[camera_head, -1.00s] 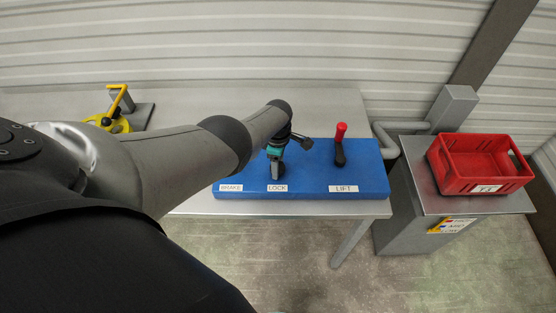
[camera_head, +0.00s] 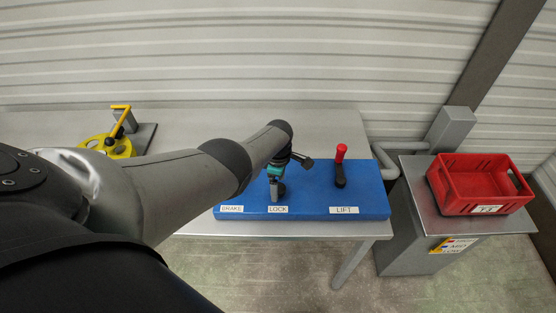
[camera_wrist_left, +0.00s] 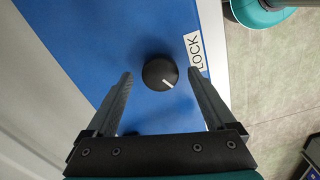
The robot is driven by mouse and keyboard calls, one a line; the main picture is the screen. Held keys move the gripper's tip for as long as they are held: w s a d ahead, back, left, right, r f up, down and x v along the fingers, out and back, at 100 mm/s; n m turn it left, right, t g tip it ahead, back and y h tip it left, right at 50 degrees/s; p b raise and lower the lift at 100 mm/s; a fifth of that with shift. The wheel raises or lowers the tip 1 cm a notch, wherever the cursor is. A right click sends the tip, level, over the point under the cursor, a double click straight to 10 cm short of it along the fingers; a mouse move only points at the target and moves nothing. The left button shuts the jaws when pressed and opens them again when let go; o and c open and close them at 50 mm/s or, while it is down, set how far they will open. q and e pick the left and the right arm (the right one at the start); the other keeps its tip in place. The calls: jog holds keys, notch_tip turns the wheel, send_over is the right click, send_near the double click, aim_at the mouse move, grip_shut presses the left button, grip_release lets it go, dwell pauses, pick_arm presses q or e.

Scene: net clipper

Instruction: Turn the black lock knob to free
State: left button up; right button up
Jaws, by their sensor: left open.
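The black lock knob (camera_wrist_left: 160,73) sits on the blue panel (camera_head: 330,195), beside the LOCK label (camera_wrist_left: 194,51). It is round with a white pointer line, which points toward the lower right in the left wrist view. My left gripper (camera_wrist_left: 163,75) is open, with one finger on each side of the knob and a gap on both sides. In the head view my left gripper (camera_head: 276,190) hangs over the panel just above the LOCK label (camera_head: 278,209) and hides the knob. My right gripper is not in view.
A red-topped lever (camera_head: 340,165) stands on the panel to the right, above the LIFT label (camera_head: 344,210). The BRAKE label (camera_head: 231,209) is at the left. A red crate (camera_head: 480,185) stands on a grey cabinet at the right. A yellow device (camera_head: 108,145) is at the back left.

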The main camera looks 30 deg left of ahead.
pick_arm(q)
notch_tip(320, 180, up, 7)
jog(key=p, duration=0.5)
jog(key=shift+r, duration=0.4)
notch_tip(320, 180, up, 6)
jog(key=shift+r, duration=0.25)
